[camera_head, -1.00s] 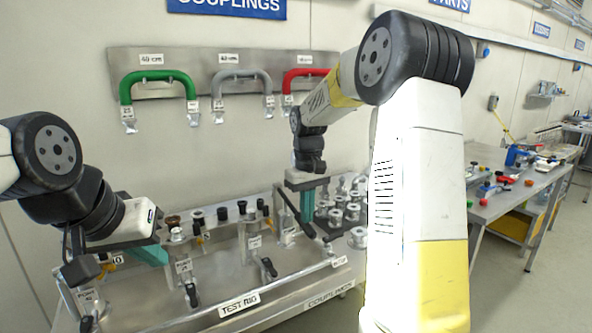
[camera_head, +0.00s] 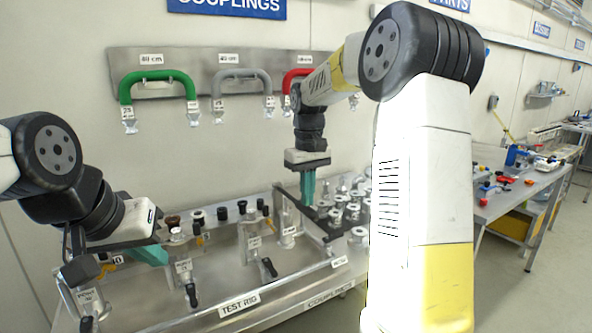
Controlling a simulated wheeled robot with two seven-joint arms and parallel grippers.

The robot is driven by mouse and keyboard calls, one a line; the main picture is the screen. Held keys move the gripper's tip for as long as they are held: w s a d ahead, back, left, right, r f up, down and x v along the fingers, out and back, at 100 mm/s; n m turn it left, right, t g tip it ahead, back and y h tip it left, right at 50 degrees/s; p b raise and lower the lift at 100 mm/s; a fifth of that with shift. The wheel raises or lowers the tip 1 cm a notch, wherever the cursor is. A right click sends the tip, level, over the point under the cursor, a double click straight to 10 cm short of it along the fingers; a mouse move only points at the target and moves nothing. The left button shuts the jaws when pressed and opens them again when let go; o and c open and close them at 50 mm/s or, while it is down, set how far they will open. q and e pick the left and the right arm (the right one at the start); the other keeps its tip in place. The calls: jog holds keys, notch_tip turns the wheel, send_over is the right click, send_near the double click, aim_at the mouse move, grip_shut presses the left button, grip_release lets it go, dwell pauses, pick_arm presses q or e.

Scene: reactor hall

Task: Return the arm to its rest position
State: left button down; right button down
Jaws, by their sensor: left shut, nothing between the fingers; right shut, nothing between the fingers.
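My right arm rises in the foreground and bends over toward the test bench. My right gripper (camera_head: 308,190) hangs down at the back right of the bench, its teal fingers shut with nothing between them. It is just left of several metal couplings (camera_head: 352,212). My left gripper (camera_head: 150,254) is low at the left, tilted over the left end of the test rig (camera_head: 240,290). Its teal finger shows, the jaws are shut, and it holds nothing.
Green (camera_head: 158,76), grey (camera_head: 240,76) and red (camera_head: 297,76) hoses hang on a wall panel, the red one partly hidden by my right arm. A workbench (camera_head: 495,200) with small parts stands at the right.

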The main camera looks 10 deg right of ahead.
jog(key=s+a+r+m+t+y, duration=0.1)
jog(key=s+t, duration=0.2)
jog(key=s, duration=0.9)
jog(key=s+a+r+m+t+y, duration=0.1)
jog(key=s+r+m+t, duration=0.1)
jog(key=s, duration=1)
jog(key=shift+s+r+t, duration=0.15)
jog(key=shift+t, duration=0.45)
jog(key=shift+a, duration=0.1)
jog(key=w+d+r+n+g, duration=0.1)
jog(key=w+r+g, duration=0.35)
jog(key=w, duration=0.75)
jog(key=w+d+n+g+h, duration=0.1)
jog(key=w+n+g+h, duration=0.1)
jog(key=w, duration=1)
jog(key=shift+w+d+f, duration=0.1)
jog(key=shift+w+f, duration=0.05)
jog(key=shift+f, duration=3.15)
